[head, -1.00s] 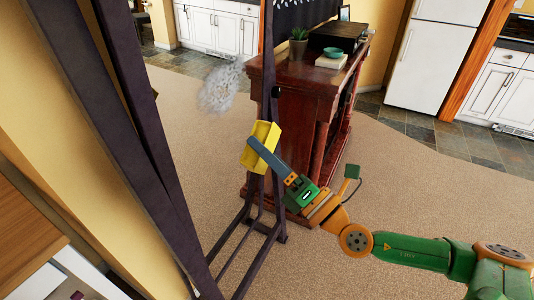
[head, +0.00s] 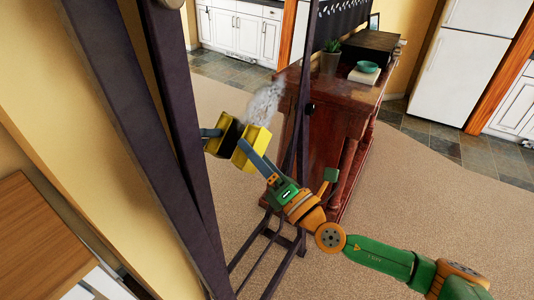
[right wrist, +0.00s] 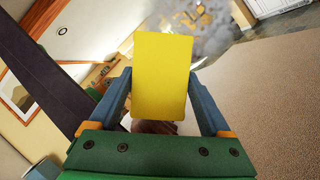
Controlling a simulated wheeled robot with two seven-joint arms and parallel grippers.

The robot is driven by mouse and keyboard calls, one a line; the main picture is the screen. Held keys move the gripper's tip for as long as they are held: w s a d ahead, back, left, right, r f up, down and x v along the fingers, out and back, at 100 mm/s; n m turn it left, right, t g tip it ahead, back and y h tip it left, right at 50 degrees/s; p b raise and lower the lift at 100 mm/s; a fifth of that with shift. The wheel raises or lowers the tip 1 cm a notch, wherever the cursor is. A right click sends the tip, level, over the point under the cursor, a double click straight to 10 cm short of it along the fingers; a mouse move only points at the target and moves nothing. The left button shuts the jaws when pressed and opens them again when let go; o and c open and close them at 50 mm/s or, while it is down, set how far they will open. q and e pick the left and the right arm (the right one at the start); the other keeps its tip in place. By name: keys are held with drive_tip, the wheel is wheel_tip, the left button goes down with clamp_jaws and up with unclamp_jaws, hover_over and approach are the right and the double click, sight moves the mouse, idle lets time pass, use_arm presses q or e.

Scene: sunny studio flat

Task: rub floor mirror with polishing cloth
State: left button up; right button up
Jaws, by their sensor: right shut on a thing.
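The floor mirror has a dark frame. Its thick near post (head: 135,120) runs down the left of the head view and its thin far post (head: 302,100) stands further right. A grey, cloudy smudge (head: 262,104) is on the glass between them. It also shows in the right wrist view (right wrist: 208,28), behind the cloth. My right gripper (head: 250,152) is shut on the yellow, block-like polishing cloth (head: 252,143), just below the smudge. A mirrored image of cloth and finger shows close to its left. I cannot tell whether cloth and glass touch. My left gripper is not in view.
A dark red wooden cabinet (head: 342,125) stands behind the far post, with a plant (head: 330,57) and a teal bowl (head: 367,67) on top. A wooden-topped unit (head: 35,235) is at lower left. Carpet (head: 430,190) is open on the right.

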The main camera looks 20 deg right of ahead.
drive_tip(key=shift+s, duration=0.15)
drive_tip(key=shift+w+a+r, duration=0.1)
drive_tip(key=shift+w+a, duration=0.4)
drive_tip(key=shift+w, duration=0.3)
idle(0.5)
